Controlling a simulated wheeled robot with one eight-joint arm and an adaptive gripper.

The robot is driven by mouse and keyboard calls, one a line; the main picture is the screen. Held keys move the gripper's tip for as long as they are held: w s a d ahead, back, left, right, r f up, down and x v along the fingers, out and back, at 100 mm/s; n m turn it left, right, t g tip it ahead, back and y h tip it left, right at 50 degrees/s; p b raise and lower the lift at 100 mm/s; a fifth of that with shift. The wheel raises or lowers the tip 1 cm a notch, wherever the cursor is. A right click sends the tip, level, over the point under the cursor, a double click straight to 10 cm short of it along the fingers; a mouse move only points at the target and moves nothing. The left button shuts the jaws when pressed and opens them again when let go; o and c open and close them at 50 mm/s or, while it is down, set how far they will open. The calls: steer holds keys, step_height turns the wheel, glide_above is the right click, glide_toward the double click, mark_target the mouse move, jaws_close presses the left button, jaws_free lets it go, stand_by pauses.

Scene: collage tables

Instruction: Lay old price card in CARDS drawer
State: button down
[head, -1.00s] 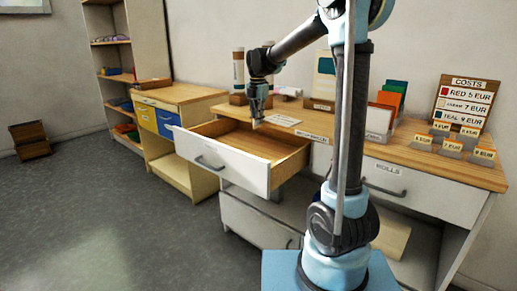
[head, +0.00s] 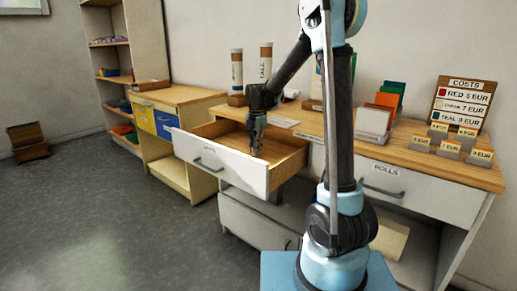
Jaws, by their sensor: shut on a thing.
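The open drawer (head: 222,168) juts out from the left of the desk. It has a white front with a grey handle and a small label too blurred to read, and its wooden inside looks empty. My gripper (head: 257,151) points down inside the drawer's outline, near its right side, with the tips low toward the floor. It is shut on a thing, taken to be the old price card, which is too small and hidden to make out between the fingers.
A pale sheet (head: 283,121) lies on the desktop behind the drawer. The COSTS board (head: 463,103) and several small price holders (head: 449,149) stand at the desk's right end. The ROLLS drawer (head: 410,195) is shut. My arm hides the desk's middle.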

steer(key=c, duration=1.8)
jaws_free()
steer(key=shift+f, duration=0.1)
step_height(320, 180, up, 12)
steer(key=shift+d+r, duration=0.1)
steer(key=shift+r, duration=0.05)
